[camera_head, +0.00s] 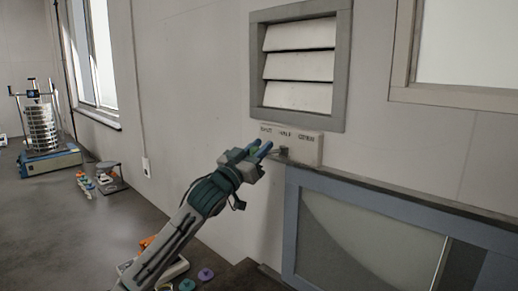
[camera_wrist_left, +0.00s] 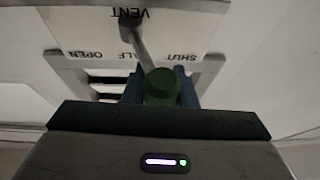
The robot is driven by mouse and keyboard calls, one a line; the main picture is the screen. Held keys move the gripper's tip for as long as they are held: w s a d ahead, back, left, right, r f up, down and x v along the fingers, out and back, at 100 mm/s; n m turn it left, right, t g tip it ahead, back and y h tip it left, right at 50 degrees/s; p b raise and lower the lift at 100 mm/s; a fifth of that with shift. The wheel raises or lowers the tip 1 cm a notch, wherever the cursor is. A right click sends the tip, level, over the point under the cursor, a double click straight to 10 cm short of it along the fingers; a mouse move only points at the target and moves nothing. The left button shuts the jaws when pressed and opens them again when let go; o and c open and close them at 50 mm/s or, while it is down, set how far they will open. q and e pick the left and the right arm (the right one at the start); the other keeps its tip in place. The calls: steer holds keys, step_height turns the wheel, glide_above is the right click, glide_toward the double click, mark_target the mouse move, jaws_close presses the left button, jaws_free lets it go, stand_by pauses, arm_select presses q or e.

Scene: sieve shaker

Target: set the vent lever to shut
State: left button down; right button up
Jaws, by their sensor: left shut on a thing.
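The vent lever has a green knob (camera_wrist_left: 162,88) and a grey rod (camera_wrist_left: 140,42) pivoted on a white plate (camera_wrist_left: 75,28) lettered VENT, OPEN, HALF and SHUT. The lettering is upside down in the left wrist view. The rod points between HALF and SHUT there. My left gripper (camera_head: 262,150) is at the lower left of the plate (camera_head: 308,148) in the head view. Its blue fingers are shut on the green knob, which they partly hide. Above the plate is the louvred vent (camera_head: 298,68), its slats tilted. My right gripper is not in view.
A blue-grey framed panel (camera_head: 290,225) with a ledge is right of my left arm, below the plate. A window frame (camera_head: 455,97) is at upper right. A sieve shaker (camera_head: 42,125) stands far left. Small coloured items (camera_head: 205,274) lie near my forearm.

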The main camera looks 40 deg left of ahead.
arm_select(q)
steer(key=shift+f, duration=0.1)
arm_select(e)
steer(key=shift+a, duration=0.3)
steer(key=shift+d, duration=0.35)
arm_select(q)
steer(key=c, duration=1.3)
jaws_free()
steer(key=shift+w+a, duration=0.1)
steer(key=shift+o, duration=0.6)
steer(key=shift+w+f, duration=0.15)
steer(key=shift+w, duration=0.05)
arm_select(e)
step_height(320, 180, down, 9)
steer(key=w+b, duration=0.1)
steer(key=b, duration=0.8)
arm_select(q)
steer(key=b+v, duration=0.5)
steer(key=v, duration=0.5)
steer(key=shift+s, duration=0.45)
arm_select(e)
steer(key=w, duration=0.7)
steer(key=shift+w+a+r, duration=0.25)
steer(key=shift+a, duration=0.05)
